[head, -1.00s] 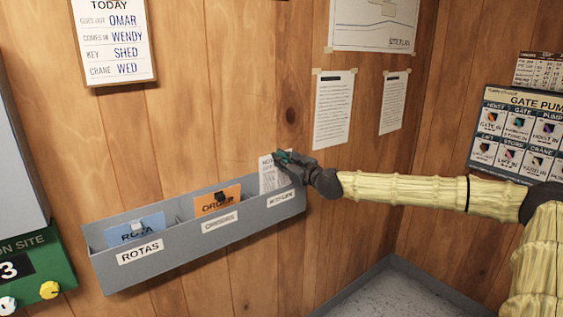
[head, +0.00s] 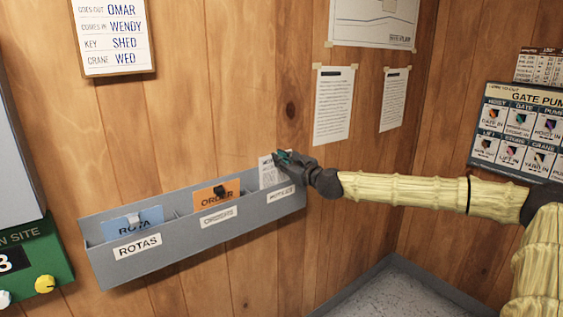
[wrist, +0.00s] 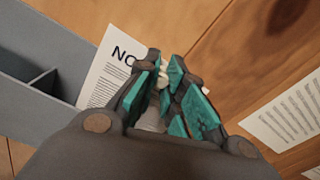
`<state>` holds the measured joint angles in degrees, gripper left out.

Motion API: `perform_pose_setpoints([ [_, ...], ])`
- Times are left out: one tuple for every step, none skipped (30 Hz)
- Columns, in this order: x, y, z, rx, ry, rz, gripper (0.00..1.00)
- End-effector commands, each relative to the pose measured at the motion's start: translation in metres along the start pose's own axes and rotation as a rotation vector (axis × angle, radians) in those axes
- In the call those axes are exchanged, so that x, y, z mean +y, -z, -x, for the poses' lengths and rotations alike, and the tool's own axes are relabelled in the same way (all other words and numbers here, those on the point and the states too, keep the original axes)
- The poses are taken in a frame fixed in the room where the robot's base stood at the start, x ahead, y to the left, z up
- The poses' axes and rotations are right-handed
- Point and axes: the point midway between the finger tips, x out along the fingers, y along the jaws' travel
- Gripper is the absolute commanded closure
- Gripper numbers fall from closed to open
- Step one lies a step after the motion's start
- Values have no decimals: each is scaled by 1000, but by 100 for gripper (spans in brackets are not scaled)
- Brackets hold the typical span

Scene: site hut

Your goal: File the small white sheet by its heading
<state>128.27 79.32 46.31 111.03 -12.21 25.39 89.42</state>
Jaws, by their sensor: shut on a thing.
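The small white sheet (head: 270,174) stands in the right compartment of the grey wall rack (head: 170,240), above a label that seems to read NOTICES. In the wrist view the sheet (wrist: 103,72) shows a heading starting "NO"; the rest is hidden behind my fingers. My gripper (head: 284,158) is shut on the sheet's upper right part; its teal finger pads (wrist: 165,92) are close together. The sheet's lower edge is hidden behind the rack's front wall. A blue ROTA card (head: 138,224) is in the left compartment, labelled ROTAS. An orange ORDER card (head: 217,195) is in the middle compartment.
Two taped text sheets (head: 333,105) hang on the wall right of the rack. A TODAY board (head: 118,35) hangs above left, and a green box (head: 38,265) with knobs is at lower left.

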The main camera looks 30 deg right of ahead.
Motion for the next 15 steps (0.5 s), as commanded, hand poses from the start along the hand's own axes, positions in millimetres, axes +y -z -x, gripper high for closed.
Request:
perform_pose_setpoints([
  [1, 4, 0, 0, 0, 0, 100],
  [2, 5, 0, 0, 0, -1, 100],
  [2, 6, 0, 0, 0, -1, 100],
  [2, 7, 0, 0, 0, -1, 100],
  [3, 8, 0, 0, 0, -1, 100],
  [3, 10, 0, 0, 0, -1, 100],
  [4, 10, 0, 0, 0, -1, 100],
  [4, 11, 0, 0, 0, -1, 100],
  [4, 13, 0, 0, 0, -1, 100],
  [5, 14, 0, 0, 0, -1, 100],
  [5, 15, 0, 0, 0, -1, 100],
  [5, 16, 0, 0, 0, -1, 100],
  [6, 17, 0, 0, 0, -1, 100],
  [6, 17, 0, 0, 0, -1, 100],
  [6, 18, 0, 0, 0, 0, 100],
])
